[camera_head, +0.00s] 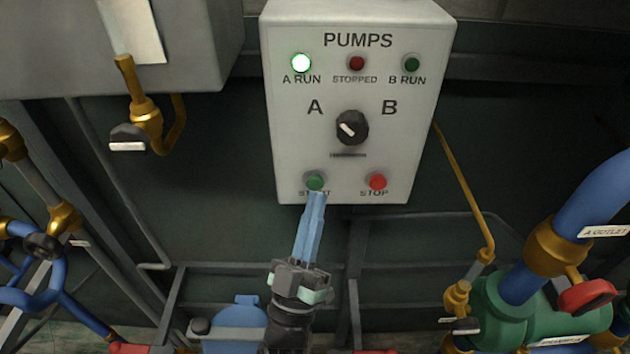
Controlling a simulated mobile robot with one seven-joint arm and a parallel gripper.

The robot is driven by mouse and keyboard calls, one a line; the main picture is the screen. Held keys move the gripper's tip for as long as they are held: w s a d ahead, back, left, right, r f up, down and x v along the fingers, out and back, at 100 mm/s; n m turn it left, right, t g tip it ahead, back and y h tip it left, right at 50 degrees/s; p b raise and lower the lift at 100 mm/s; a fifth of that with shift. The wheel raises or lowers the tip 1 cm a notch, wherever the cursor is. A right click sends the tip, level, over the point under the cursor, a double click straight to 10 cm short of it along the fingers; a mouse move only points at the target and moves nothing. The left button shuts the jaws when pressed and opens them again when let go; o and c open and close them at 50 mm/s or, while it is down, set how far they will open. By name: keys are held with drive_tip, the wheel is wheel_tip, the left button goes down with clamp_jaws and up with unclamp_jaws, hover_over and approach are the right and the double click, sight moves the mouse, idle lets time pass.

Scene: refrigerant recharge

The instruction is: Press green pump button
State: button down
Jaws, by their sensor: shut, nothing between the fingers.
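The white pump control box (296,130) labelled PUMPS hangs at the top centre. The green start button (315,182) is at its lower left, with the red stop button (377,181) to its right. My gripper (316,196) is shut and empty, with its blue fingertips right at the lower edge of the green button. They partly cover the START label. I cannot tell whether they touch the button. The STOPPED lamp (357,63) and B RUN lamp (411,63) look dark. The selector knob (352,128) sits between A and B, its white mark slanting toward upper left.
A grey box (200,50) with brass pipe and a valve (140,125) is at upper left. Blue pipes with a valve wheel (42,247) are at lower left. A green pump (540,315) with a blue pipe and red valve handle (587,296) is at lower right.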

drive_tip(key=shift+s+p, duration=1)
drive_tip(key=shift+s, duration=1.5)
drive_tip(key=w+a+r+n+t+y, duration=0.1)
drive_tip(key=r+y, duration=0.2)
drive_tip(key=r, duration=0.5)
drive_tip(key=w+a+r+y, duration=0.1)
drive_tip(key=w+r+y, duration=0.1)
drive_tip(key=r, duration=0.7)
drive_tip(key=w+a+r+n+t+y, duration=0.1)
drive_tip(key=w+r+y, duration=0.1)
drive_tip(key=r, duration=0.6)
drive_tip(key=shift+w+a+r+n+t+y+p, duration=0.2)
drive_tip(key=shift+n+t+y+p, duration=0.1)
drive_tip(key=shift+y, duration=0.5)
drive_tip(key=s+d+r+m, duration=0.1)
drive_tip(key=s+r, duration=0.4)
drive_tip(key=r, duration=0.4)
drive_tip(key=s+d+r+m, duration=0.1)
drive_tip(key=s+d+r, duration=0.1)
drive_tip(key=s+r, duration=0.3)
wheel_tip(320, 180, up, 4)
drive_tip(key=shift+s+d+r+m, duration=0.2)
drive_tip(key=shift+s+d+m, duration=0.05)
drive_tip(key=shift+m, duration=0.15)
